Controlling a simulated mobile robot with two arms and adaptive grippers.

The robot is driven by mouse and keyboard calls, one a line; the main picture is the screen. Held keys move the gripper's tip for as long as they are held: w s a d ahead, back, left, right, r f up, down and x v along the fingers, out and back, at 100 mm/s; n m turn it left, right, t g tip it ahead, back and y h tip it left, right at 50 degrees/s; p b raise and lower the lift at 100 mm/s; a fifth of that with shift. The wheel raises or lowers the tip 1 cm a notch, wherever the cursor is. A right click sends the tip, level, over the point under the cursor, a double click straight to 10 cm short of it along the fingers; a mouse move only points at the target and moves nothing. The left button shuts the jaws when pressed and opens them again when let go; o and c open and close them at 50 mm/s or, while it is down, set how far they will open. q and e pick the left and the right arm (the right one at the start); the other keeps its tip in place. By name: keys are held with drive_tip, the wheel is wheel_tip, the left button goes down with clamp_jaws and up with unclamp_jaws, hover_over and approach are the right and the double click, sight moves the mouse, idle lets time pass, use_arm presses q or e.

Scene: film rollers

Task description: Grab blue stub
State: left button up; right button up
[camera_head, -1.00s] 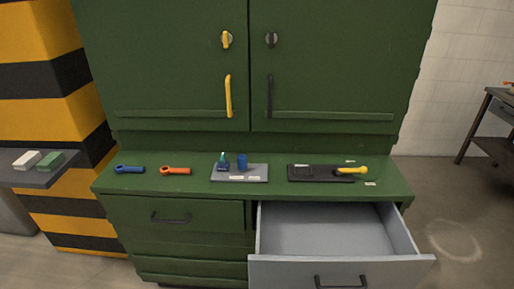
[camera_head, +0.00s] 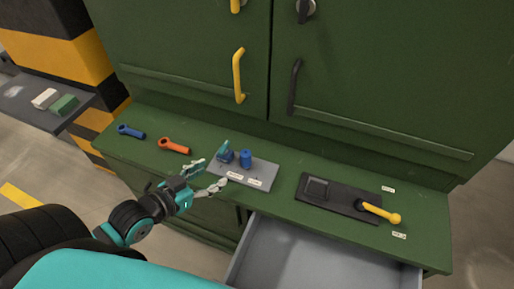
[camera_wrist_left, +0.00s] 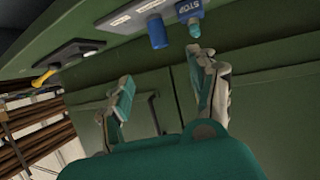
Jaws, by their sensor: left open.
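The blue stub (camera_head: 246,158) is a short blue cylinder upright on a grey plate (camera_head: 262,169) on the green counter. Left of it stands a blue block (camera_head: 226,156) with a teal top, marked STOP in the left wrist view (camera_wrist_left: 188,9). My left gripper (camera_head: 208,177) is open and empty, in front of the plate and a little left of the stub. In the left wrist view the stub (camera_wrist_left: 157,32) shows beyond the gap between the open fingers (camera_wrist_left: 164,76), apart from them. My right gripper is not in view.
A blue handle (camera_head: 131,131) and an orange one (camera_head: 174,146) lie left on the counter. A black plate (camera_head: 335,200) with a yellow lever (camera_head: 380,212) is to the right. An open grey drawer (camera_head: 310,262) juts out below. Green cabinet doors (camera_head: 370,80) rise behind.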

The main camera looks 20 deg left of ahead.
sight(243, 156)
use_arm(q)
drive_tip(key=p+x, duration=0.1)
drive_tip(key=x, duration=0.9)
drive_tip(key=shift+w+f, duration=0.25)
drive_tip(key=shift+w, duration=0.1)
drive_tip(key=p+x, duration=0.1)
drive_tip(key=x, duration=0.4)
drive_tip(key=shift+w+d+f, duration=0.1)
drive_tip(key=shift+w+f, duration=0.05)
drive_tip(key=shift+w, duration=0.1)
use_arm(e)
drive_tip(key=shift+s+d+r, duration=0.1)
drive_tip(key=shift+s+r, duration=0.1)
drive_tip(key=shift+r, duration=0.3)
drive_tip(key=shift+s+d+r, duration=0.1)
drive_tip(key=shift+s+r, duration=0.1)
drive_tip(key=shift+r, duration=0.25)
use_arm(q)
drive_tip(key=shift+s, duration=0.1)
drive_tip(key=shift+c, duration=1)
clamp_jaws()
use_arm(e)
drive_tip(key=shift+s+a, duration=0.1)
